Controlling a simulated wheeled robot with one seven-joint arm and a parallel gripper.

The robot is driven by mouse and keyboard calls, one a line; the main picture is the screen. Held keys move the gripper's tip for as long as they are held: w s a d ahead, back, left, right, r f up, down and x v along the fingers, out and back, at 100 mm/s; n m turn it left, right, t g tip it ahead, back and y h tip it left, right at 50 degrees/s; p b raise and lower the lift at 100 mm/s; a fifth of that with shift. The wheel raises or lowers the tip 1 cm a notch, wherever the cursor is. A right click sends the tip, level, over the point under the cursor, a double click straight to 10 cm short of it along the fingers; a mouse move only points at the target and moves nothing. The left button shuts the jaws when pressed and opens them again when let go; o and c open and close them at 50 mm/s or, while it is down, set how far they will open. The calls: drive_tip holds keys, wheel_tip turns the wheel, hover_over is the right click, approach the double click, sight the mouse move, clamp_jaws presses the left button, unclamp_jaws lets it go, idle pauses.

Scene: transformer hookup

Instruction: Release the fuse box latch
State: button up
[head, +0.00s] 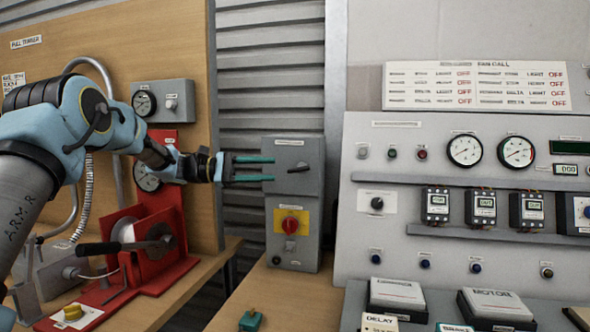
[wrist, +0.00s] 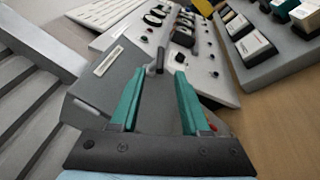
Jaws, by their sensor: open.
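The grey fuse box (head: 284,218) stands upright on the wooden bench left of the control panel. Its latch is a dark handle (head: 299,169) on the upper front face, with its lever lying roughly sideways. My gripper (head: 273,168) is open, with two teal fingers pointing right toward the latch. In the wrist view the latch (wrist: 159,56) shows just beyond and between the fingertips of my gripper (wrist: 160,76). The fingers do not appear closed on it. Whether they touch the box face cannot be told.
A red switch on a yellow plate (head: 291,222) sits below the latch on the same box. The control panel (head: 440,230) with gauges and meters stands close on the right. A red winch stand (head: 165,250) is below my arm. A green piece (head: 250,320) lies on the bench.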

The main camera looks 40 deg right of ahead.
sight(292, 169)
drive_tip(key=p+x, duration=0.2)
drive_tip(key=x, duration=0.6)
drive_tip(key=shift+s+d, duration=0.25)
drive_tip(key=shift+d, duration=0.1)
drive_tip(key=shift+c, duration=0.2)
clamp_jaws()
